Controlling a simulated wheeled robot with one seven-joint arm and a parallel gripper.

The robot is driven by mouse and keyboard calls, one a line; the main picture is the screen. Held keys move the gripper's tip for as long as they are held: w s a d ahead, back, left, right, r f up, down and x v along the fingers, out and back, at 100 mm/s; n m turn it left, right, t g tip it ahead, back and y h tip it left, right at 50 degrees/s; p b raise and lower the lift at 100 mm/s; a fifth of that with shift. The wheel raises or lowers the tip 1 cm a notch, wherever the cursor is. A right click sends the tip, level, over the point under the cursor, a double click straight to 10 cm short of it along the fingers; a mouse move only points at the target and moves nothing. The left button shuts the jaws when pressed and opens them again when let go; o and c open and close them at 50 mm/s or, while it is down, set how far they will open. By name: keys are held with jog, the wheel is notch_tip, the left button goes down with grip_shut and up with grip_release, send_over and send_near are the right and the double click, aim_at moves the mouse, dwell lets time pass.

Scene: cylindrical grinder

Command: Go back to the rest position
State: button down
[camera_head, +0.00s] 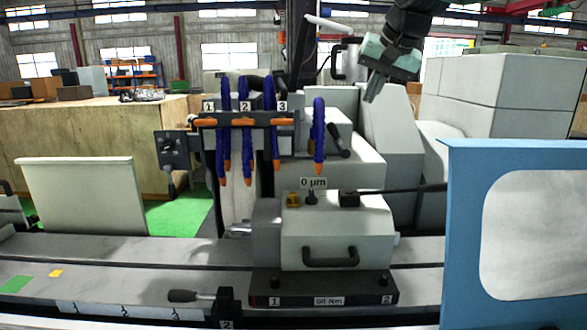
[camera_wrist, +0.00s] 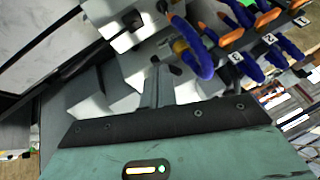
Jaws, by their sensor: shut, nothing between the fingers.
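My gripper (camera_head: 372,90) hangs at the upper right of the head view, on the end of my dark arm. Its body is pale green and its grey fingers point down and to the left. The fingers are together with nothing between them. In the wrist view the shut fingers (camera_wrist: 157,88) stick out past the black plate and green body. The gripper is in the air above the grinder, apart from the parts below it.
Blue coolant hoses (camera_head: 245,125) with orange tips hang on a numbered rack left of my gripper; they also show in the wrist view (camera_wrist: 203,62). A grey headstock (camera_head: 335,235) stands on the machine table below. A blue panel (camera_head: 460,230) is at right.

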jog(key=s+a+f+n+g+b, duration=0.2)
jog(key=s+a+f+n+b, duration=0.15)
jog(key=s+f, duration=0.75)
jog(key=s+a+f+n+g+b, duration=0.2)
jog(key=s+a+f, duration=0.3)
jog(key=s+f, duration=0.55)
jog(key=s+d+f+n+g+h+b, duration=0.1)
jog(key=s+d+f+n, duration=0.1)
jog(key=s+f, duration=0.5)
jog(key=s+d+f+n+g+h+b, duration=0.1)
jog(key=s+d+f, duration=0.3)
jog(key=s+f, duration=0.4)
jog(key=s+n+b, duration=0.1)
jog(key=s, duration=0.4)
jog(key=shift+s, duration=0.35)
